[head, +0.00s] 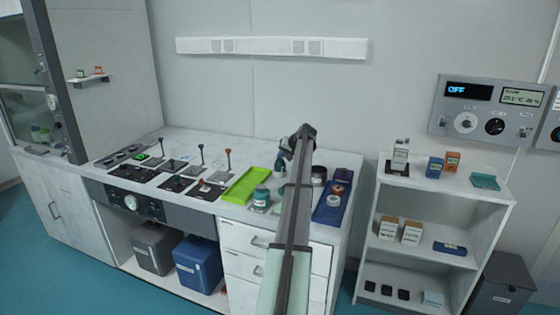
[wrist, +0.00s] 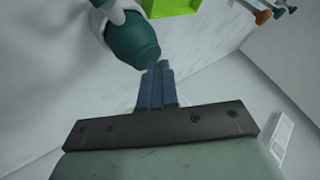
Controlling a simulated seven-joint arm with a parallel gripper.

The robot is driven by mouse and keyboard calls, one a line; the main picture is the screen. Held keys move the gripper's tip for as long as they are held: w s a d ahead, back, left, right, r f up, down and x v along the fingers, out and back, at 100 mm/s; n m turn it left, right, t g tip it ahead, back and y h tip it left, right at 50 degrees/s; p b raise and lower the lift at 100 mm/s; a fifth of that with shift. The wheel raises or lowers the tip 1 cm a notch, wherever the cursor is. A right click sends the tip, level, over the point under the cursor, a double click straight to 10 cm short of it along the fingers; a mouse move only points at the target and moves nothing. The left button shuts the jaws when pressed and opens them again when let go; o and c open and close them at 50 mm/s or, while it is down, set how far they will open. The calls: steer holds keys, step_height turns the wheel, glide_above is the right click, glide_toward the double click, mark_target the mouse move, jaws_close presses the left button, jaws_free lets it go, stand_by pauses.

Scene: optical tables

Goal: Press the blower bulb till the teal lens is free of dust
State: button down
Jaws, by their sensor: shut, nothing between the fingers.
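A dark teal blower bulb (wrist: 135,42) with a white part shows at the top of the wrist view. My gripper (wrist: 160,68) is shut and empty, its blue fingertips close beside the rounded end of the bulb. I cannot tell whether they touch. In the head view my gripper (head: 284,153) is over the right part of the bench, just above a small teal shape (head: 280,167) that looks like the bulb. A teal round piece (head: 261,192) stands on the bench left of my arm and may be the teal lens. Any dust is too small to see.
A lime green tray (head: 246,186) lies left of the teal piece. A blue tray (head: 328,213) with small items lies right of my arm. Black plates and upright posts (head: 228,158) fill the bench's left part. A white shelf unit (head: 448,195) stands at the right.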

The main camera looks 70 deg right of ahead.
mark_target(282, 160)
steer(key=shift+f, duration=0.6)
stand_by(0.7)
steer(key=shift+r, duration=1.35)
steer(key=shift+r, duration=0.15)
steer(key=shift+r, duration=2.35)
